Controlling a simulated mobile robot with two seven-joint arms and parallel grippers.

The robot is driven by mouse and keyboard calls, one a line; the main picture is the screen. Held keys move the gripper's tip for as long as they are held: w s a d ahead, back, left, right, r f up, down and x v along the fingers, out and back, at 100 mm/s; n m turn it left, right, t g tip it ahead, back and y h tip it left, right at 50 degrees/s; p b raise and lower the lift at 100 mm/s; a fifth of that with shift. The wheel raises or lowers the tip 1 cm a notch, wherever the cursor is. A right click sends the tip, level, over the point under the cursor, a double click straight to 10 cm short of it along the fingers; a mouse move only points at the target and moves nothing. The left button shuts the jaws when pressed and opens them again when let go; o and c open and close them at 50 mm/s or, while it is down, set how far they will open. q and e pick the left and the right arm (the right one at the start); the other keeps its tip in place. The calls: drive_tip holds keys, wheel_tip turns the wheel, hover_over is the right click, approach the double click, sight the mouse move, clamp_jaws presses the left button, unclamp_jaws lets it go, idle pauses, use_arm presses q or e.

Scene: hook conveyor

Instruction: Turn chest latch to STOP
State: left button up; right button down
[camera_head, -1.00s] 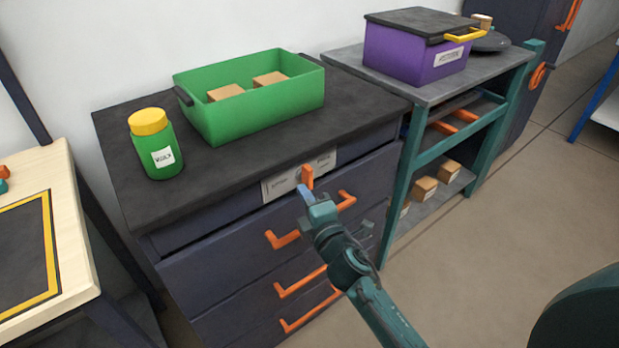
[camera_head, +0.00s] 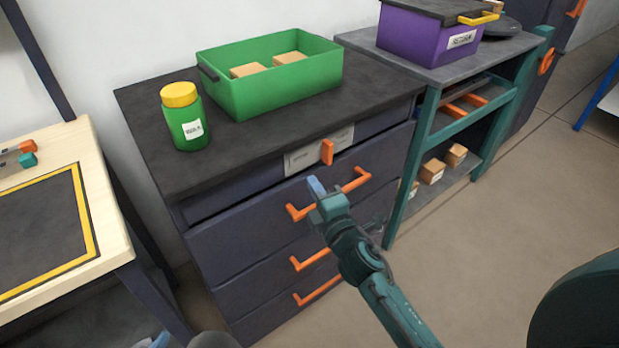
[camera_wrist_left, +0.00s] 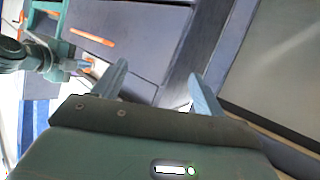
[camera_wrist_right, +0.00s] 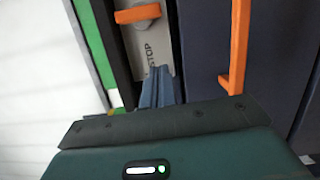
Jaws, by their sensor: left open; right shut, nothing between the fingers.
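The chest latch is an orange handle (camera_head: 327,152) on a pale label plate (camera_head: 303,155) at the front top of the dark drawer chest. It stands upright in the head view. In the right wrist view the latch (camera_wrist_right: 137,13) crosses the plate, and the word STOP (camera_wrist_right: 149,48) is readable below it. My right gripper (camera_head: 316,187) is shut and empty, below and left of the latch, apart from it. Its closed fingers (camera_wrist_right: 158,88) point toward the plate. My left gripper (camera_wrist_left: 158,88) is open and empty in its wrist view.
A green bin (camera_head: 270,92) with boxes and a yellow-lidded jar (camera_head: 185,118) stand on the chest. Orange drawer handles (camera_head: 330,195) stick out near my right gripper. A purple box (camera_head: 432,38) sits on the right shelf unit.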

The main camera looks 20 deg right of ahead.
use_arm(q)
drive_tip(key=shift+w+d+r, duration=0.15)
drive_tip(key=shift+d+r, duration=0.05)
drive_tip(key=shift+r, duration=0.15)
use_arm(e)
drive_tip(key=s+d, duration=0.1)
drive_tip(key=s, duration=0.5)
drive_tip(key=shift+s, duration=0.3)
use_arm(q)
drive_tip(key=shift+f, duration=0.15)
